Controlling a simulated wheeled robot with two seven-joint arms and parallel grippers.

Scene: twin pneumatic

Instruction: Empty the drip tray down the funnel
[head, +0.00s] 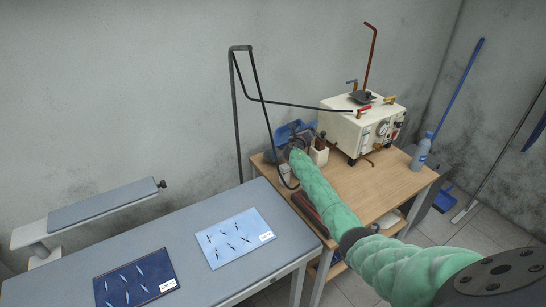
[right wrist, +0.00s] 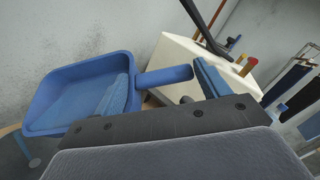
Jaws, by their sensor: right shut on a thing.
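The blue drip tray (right wrist: 75,85) is a shallow open pan with a stubby handle (right wrist: 165,76). My right gripper (right wrist: 164,72) is shut on the handle, its blue-padded fingers on either side. In the head view, the gripper (head: 296,143) is at the back left of the wooden table, and part of the blue tray (head: 285,132) shows behind it. The tray looks tilted in the wrist view; I cannot tell whether liquid is in it. I cannot make out a funnel for certain. My left gripper is not in view.
A white machine (head: 362,127) with a copper pipe stands at the back of the wooden table (head: 365,185). A bottle (head: 421,150) is at its right edge. A white holder (head: 318,155) is beside my gripper. A black bent frame (head: 237,110) rises at left, near the padded bench (head: 200,285).

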